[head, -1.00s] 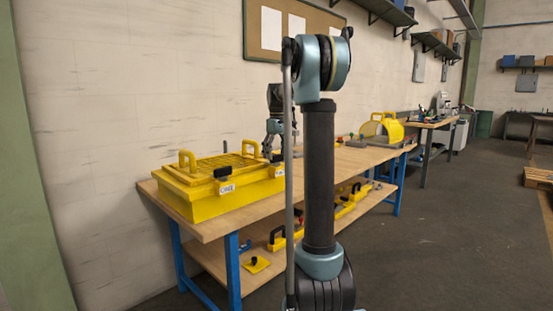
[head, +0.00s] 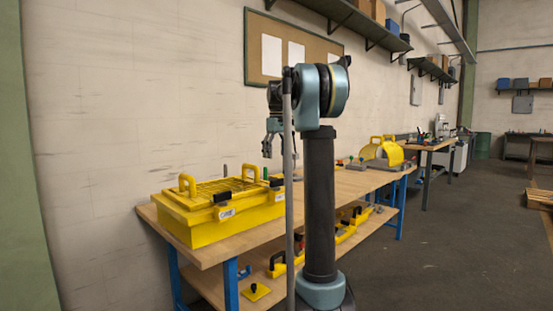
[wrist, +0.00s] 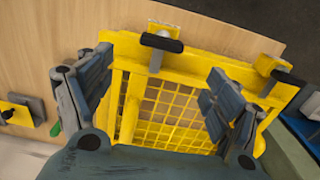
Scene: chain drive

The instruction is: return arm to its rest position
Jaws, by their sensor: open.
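My gripper (head: 277,146) is raised above the far right part of the yellow guard box in the head view, partly behind my own arm column. In the wrist view my gripper (wrist: 160,112) has its two fingers wide apart with nothing between them. The yellow guard box (head: 215,225) stands on the workbench (head: 215,254), with a mesh top, yellow handles and black latch knobs. It also shows below the fingers in the wrist view (wrist: 200,60), apart from them as far as I can tell.
A yellow rounded cover (head: 392,153) and small parts stand farther along the bench. Yellow pieces (head: 345,232) lie on the lower shelf. A wall shelf (head: 350,20) and a pinboard (head: 265,48) are above. The floor (head: 430,250) to the right is clear.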

